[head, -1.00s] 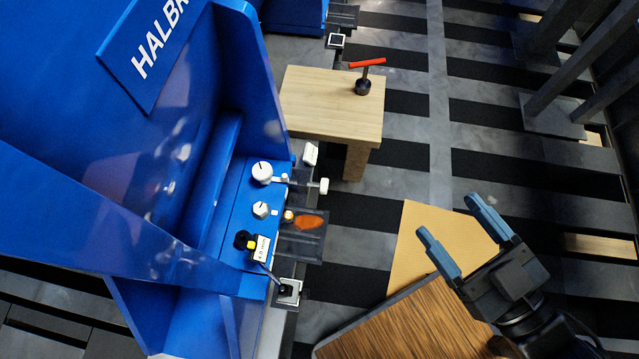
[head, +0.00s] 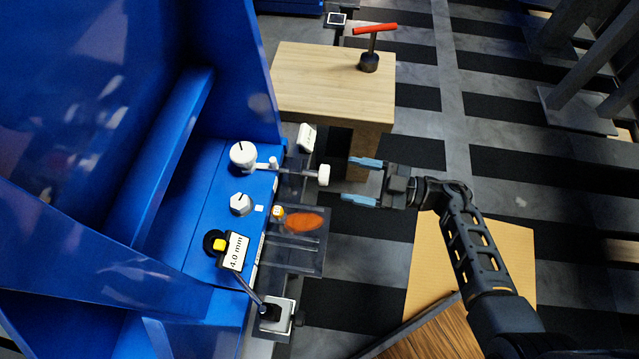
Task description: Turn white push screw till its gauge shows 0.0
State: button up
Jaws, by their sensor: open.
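The white push screw (head: 323,175) is a small white knob on a thin rod that sticks out to the right from the blue machine's edge. My gripper (head: 358,181) is open and empty just to the right of the knob. Its two blue fingers point left at the knob, one above and one below its level, with a small gap to it. A small white tilted box (head: 307,138) stands just above the screw; its face is too small to read. A white display (head: 235,250) lower on the panel reads 4.0 mm. I cannot tell which gauge belongs to the screw.
The blue machine panel (head: 205,215) carries a white round dial (head: 243,155), a white hexagonal knob (head: 241,204) and a yellow button (head: 218,244). A lever (head: 272,313) stands below. A wooden table (head: 330,95) holds a red-handled tool (head: 370,55). An orange patch (head: 304,221) lies below the screw.

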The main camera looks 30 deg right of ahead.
aim_at(320, 174)
jog(key=shift+g+y, duration=0.3)
jog(key=shift+g, duration=0.3)
jog(key=w+a, duration=0.2)
jog(key=w+a+f+b, duration=0.1)
jog(key=w+a, duration=0.1)
jog(key=w+a+f+b, duration=0.1)
jog(key=w+a, duration=0.1)
jog(key=shift+w, duration=0.15)
jog(key=c, duration=1)
jog(key=shift+r+p, duration=0.15)
jog(key=shift+p, duration=0.25)
